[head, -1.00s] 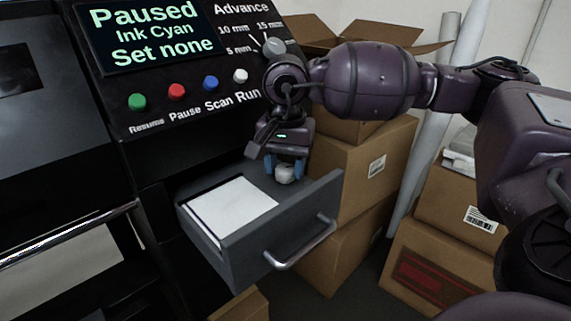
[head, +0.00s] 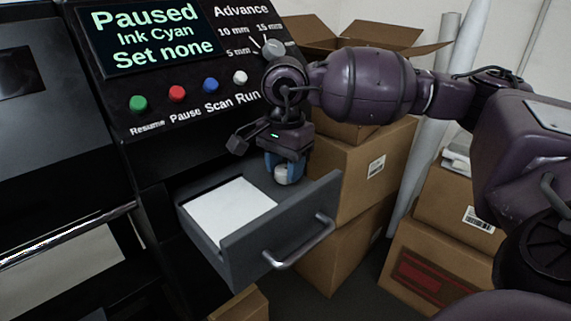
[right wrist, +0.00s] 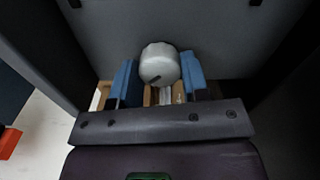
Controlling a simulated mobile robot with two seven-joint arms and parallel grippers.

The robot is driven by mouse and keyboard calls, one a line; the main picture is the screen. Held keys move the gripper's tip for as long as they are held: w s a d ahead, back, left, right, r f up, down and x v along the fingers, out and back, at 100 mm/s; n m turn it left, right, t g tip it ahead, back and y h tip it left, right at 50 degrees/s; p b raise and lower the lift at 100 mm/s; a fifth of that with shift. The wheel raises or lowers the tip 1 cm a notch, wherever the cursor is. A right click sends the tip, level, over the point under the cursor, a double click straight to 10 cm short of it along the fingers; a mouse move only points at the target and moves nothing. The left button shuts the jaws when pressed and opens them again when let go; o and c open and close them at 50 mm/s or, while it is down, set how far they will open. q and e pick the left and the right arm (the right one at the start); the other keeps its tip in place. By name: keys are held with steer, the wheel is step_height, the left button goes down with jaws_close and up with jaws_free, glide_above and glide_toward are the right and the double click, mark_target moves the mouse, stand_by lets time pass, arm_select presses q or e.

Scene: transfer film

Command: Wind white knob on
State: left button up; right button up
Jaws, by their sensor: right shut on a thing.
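The white knob (head: 281,174) is in the open grey drawer, toward its back right corner. It also shows in the right wrist view (right wrist: 159,64), rounded and pale, with a small dark mark on its face. My right gripper (head: 284,168) points down over the drawer, its blue fingers shut on the knob's sides. In the right wrist view the blue fingers (right wrist: 159,80) stand to the left and right of the knob. What lies under the knob is mostly hidden. My left gripper is not in view.
The drawer (head: 265,241) stands open with a white sheet (head: 230,212) inside. Above it, the black panel has a screen (head: 155,40) reading "Paused, Ink Cyan, Set none", several coloured buttons and a grey Advance dial (head: 272,47). Cardboard boxes (head: 362,170) stand close on the right.

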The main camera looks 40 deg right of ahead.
mark_target(285, 168)
steer(key=shift+m, duration=0.6)
steer(key=o, duration=0.9)
steer(key=shift+r, duration=0.2)
steer(key=shift+r+p, duration=0.6)
steer(key=shift+r, duration=4.6)
